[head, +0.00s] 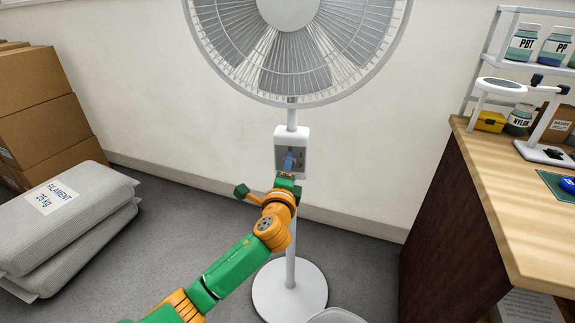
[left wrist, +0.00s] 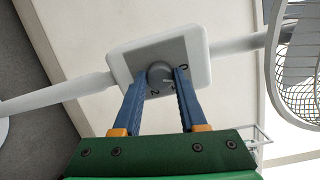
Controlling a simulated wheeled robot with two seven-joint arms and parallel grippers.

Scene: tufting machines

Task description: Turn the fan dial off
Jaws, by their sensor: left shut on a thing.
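A white standing fan (head: 291,222) stands against the wall, with a control box (head: 305,138) on its pole. In the left wrist view the box's grey panel (left wrist: 140,58) carries a round grey dial (left wrist: 160,72) with printed marks, a 0 at its upper right and a 2 below. My left gripper (head: 289,160) is at the panel, its blue fingers on both sides of the dial, shut on it. The fingers hide part of the panel, and the dial's exact setting cannot be read. My right gripper is not in view.
Filament sacks (head: 75,225) and cardboard boxes (head: 40,110) are at the left. A wooden workbench (head: 520,200) with jars and a lamp-like stand is at the right.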

